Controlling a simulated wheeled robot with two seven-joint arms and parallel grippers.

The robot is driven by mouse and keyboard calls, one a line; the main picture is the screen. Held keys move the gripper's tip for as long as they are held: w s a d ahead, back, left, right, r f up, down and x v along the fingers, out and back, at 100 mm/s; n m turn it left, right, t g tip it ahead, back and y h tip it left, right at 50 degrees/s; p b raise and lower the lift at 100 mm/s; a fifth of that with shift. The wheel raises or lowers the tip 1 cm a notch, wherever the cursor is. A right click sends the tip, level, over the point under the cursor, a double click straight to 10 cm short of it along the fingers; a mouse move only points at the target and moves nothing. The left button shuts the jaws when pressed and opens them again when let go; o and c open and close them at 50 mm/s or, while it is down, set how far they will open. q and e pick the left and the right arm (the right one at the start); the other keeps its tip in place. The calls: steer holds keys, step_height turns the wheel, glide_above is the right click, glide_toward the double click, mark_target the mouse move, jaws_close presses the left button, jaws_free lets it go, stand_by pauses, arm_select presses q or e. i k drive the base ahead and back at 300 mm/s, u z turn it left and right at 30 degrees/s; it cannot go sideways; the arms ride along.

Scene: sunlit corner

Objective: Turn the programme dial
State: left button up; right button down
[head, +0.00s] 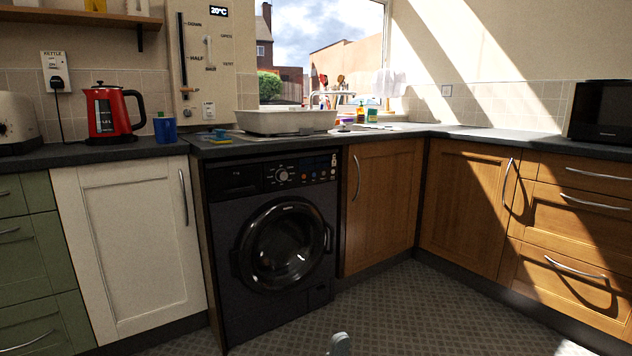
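The programme dial (282,175) is a small round pale knob on the control panel of a black washing machine (237,295). The round door (285,247) looks shut. Several small coloured buttons or lights are right of the dial.
The machine stands under a dark worktop (85,153), between a white cupboard (130,235) and a wooden cupboard (385,205). A red kettle (106,112), blue mug (165,130) and white basin (285,122) stand above.

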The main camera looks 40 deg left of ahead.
mark_target(282, 175)
steer(key=z, duration=0.3)
steer(key=i, duration=2.3)
steer(key=u, duration=1.35)
steer(key=i, duration=0.9)
steer(key=u, duration=0.9)
